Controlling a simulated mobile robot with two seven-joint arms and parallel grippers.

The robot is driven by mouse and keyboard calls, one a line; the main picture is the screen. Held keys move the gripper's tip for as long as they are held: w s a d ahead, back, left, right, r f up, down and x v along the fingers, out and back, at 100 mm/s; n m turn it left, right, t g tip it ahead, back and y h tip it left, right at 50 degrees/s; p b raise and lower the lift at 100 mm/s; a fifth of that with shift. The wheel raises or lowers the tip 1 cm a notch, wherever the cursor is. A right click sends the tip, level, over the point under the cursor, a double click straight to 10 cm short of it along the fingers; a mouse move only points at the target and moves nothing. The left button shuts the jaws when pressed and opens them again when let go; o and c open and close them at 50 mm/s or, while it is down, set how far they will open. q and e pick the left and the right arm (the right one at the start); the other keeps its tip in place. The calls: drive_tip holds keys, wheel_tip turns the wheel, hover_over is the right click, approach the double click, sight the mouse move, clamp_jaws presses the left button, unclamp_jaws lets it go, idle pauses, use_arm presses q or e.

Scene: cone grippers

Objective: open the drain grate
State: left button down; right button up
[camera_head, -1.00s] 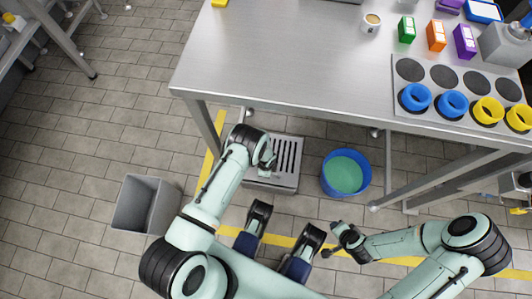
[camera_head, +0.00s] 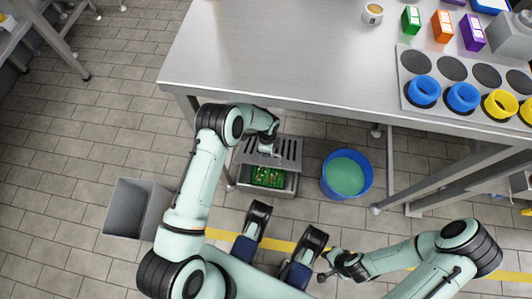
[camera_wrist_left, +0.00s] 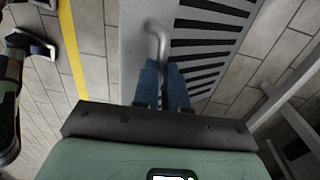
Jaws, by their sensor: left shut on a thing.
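The drain grate (camera_head: 287,152) is a grey metal plate with dark slots, on the floor drain below the table edge. Its near edge is lifted, so the grate stands tilted over the grey drain box (camera_head: 285,191). A green basket (camera_head: 267,177) with small bits in it shows through the front gap. My left gripper (camera_head: 268,151) is shut on the grate's handle. In the left wrist view the bent metal handle (camera_wrist_left: 158,40) runs between the blue fingers (camera_wrist_left: 162,80), beside the slots. My right gripper (camera_head: 328,265) is open and empty, low at the right, away from the drain.
A blue bucket (camera_head: 326,174) with green content stands right of the drain. An open grey bin (camera_head: 122,208) stands at the left. The steel table (camera_head: 280,55) overhangs behind the drain, with its legs nearby. A yellow floor line (camera_head: 275,242) runs in front.

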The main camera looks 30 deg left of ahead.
use_arm(q)
drive_tip(key=shift+w+a, duration=0.4)
drive_tip(key=shift+w, duration=0.15)
drive_tip(key=c, duration=1.3)
unclamp_jaws()
drive_tip(key=shift+c, duration=0.2)
drive_tip(key=shift+o, duration=0.9)
drive_tip(key=shift+d, duration=0.1)
drive_tip(key=shift+s+d, duration=0.1)
drive_tip(key=shift+d, duration=0.05)
